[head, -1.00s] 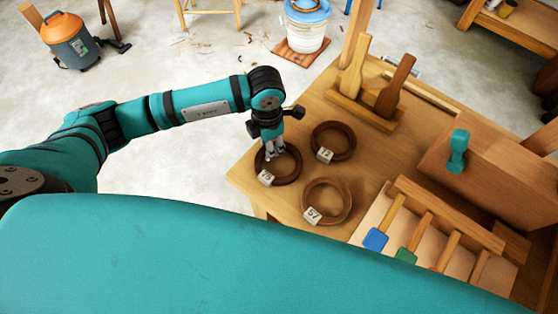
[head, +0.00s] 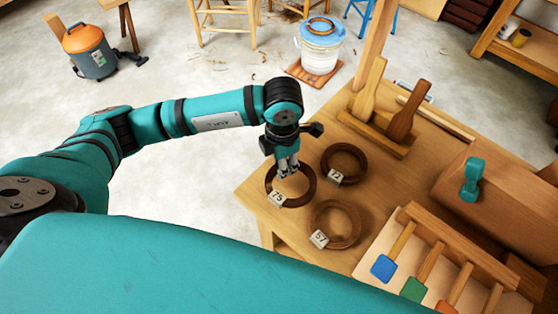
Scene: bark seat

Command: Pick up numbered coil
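Three ring-shaped coils with white number tags lie on the wooden workbench (head: 395,185). The dark coil tagged 75 (head: 309,193) is at the left, the dark coil tagged 72 (head: 356,154) is behind it to the right, and the lighter brown coil tagged 57 (head: 355,236) is in front. My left gripper (head: 288,173) points down at the far side of coil 75, its fingertips overlapping the ring's far rim. The fingers look close together; whether they hold the rim is too small to tell. My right gripper is not in view.
A wooden rack with paddle-like tools (head: 387,118) stands behind the coils. A slotted holder with coloured scrapers (head: 450,243) and a wooden block bearing a teal dumbbell-like object (head: 472,180) are at the right. A lidded bucket (head: 319,50) stands on the floor behind.

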